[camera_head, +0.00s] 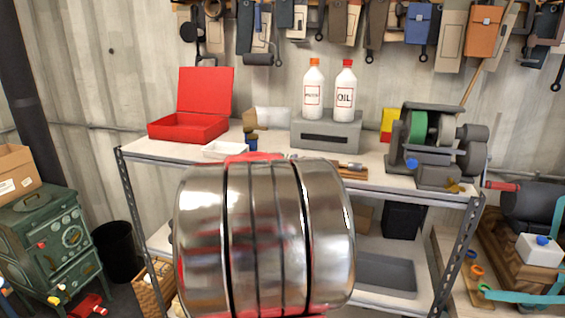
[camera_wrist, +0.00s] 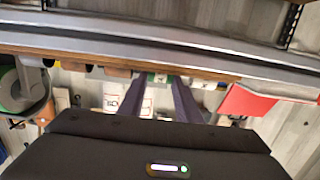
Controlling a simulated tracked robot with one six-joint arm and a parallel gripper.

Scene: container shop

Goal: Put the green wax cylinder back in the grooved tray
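I cannot make out the green wax cylinder for sure. A small green and white patch (camera_wrist: 160,78) shows between my fingers in the wrist view, too small to identify. A low brown wooden piece (camera_head: 352,173) lies at the shelf's front edge in the head view. It may be the grooved tray, but my arm hides part of it. My gripper (camera_wrist: 158,82) shows in the wrist view as two dark purple fingers, apart, with no clearly held object between them. It faces the shelf. In the head view my large shiny arm link hides the gripper and the middle front.
A red open box (camera_head: 190,128), a white tray (camera_head: 228,150) and bottles (camera_head: 344,92) on a grey block (camera_head: 326,133) stand on the shelf top. A machine with a green wheel (camera_head: 418,128) stands right. Tools hang on the back wall.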

